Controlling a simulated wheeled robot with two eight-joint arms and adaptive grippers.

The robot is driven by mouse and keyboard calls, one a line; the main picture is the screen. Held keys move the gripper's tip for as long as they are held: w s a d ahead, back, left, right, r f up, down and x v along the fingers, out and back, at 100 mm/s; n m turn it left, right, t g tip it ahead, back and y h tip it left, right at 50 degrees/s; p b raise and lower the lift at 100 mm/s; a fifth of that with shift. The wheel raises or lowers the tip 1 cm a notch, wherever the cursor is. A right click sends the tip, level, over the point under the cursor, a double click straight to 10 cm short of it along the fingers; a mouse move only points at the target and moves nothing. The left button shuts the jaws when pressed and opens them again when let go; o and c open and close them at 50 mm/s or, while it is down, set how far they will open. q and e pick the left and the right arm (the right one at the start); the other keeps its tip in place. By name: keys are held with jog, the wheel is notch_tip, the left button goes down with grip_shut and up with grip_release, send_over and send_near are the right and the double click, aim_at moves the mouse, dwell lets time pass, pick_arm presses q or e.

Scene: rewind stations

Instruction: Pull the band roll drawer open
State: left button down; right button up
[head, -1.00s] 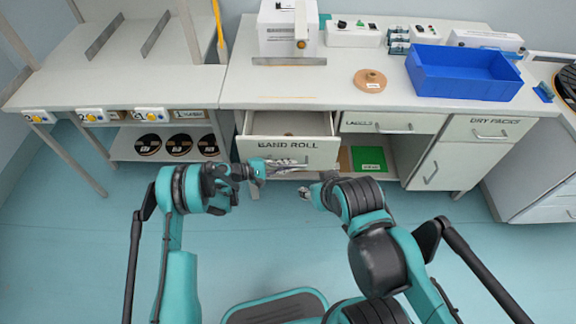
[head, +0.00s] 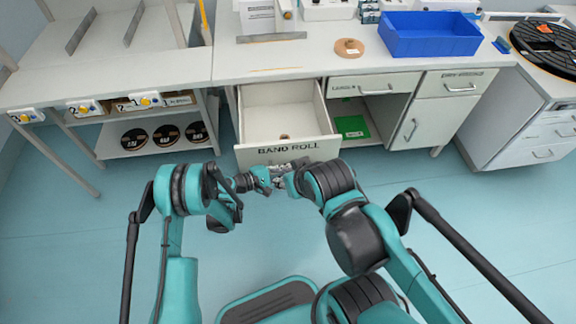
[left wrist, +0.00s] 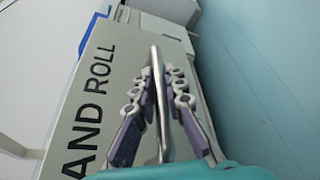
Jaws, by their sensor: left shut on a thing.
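The band roll drawer (head: 288,147) stands well out of the bench in the head view, its front marked "BAND ROLL". A small brown item (head: 285,136) lies inside it. My left gripper (head: 283,171) is at the drawer front, shut on its handle. In the left wrist view the bar handle (left wrist: 157,75) runs between the two fingers of the left gripper (left wrist: 160,95), and the drawer face (left wrist: 92,100) shows beside it. My right gripper (head: 292,176) is close beside the left one; its fingers are mostly hidden by its own arm.
The bench (head: 262,64) carries a blue bin (head: 428,44) and a brown roll (head: 349,47). A green item (head: 352,126) lies in the open bay right of the drawer. Dark reels (head: 166,135) sit on a low shelf at left. The floor in front is clear.

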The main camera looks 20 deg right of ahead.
dwell(0.3)
pick_arm(q)
jog(key=c, duration=1.6)
grip_release()
jog(key=shift+o, duration=0.2)
jog(key=shift+r, duration=0.1)
notch_tip(320, 180, up, 10)
jog(key=shift+f, duration=0.1)
